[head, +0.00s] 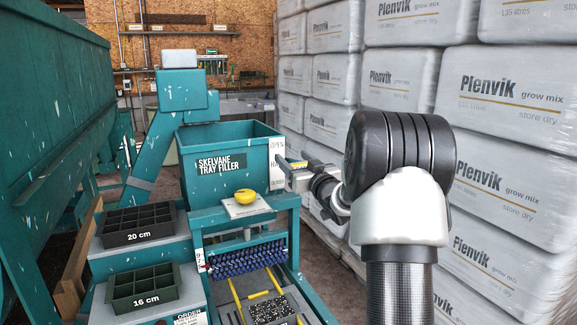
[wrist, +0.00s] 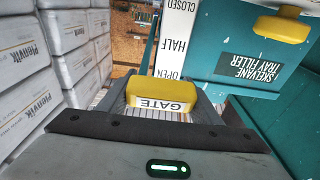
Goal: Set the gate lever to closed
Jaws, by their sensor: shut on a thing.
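The yellow gate lever (wrist: 162,93), marked GATE, sits between the fingers of my gripper (wrist: 160,100) in the wrist view. My gripper is shut on it. The white scale plate (wrist: 176,45) beside it reads CLOSED, HALF and OPEN, and the lever is at the OPEN end. In the head view, my gripper (head: 291,176) is at the right side of the teal tray filler hopper (head: 226,140), next to the scale plate (head: 278,160). Only a bit of the yellow lever (head: 298,164) shows there, the rest hidden by the fingers.
A yellow knob (head: 245,196) sits on a pale plate at the hopper's front; it also shows in the wrist view (wrist: 280,26). Stacked Plenvik bags (head: 400,75) form a wall close on the right. Dark trays (head: 138,224) stand at front left. A large teal machine (head: 50,110) fills the left.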

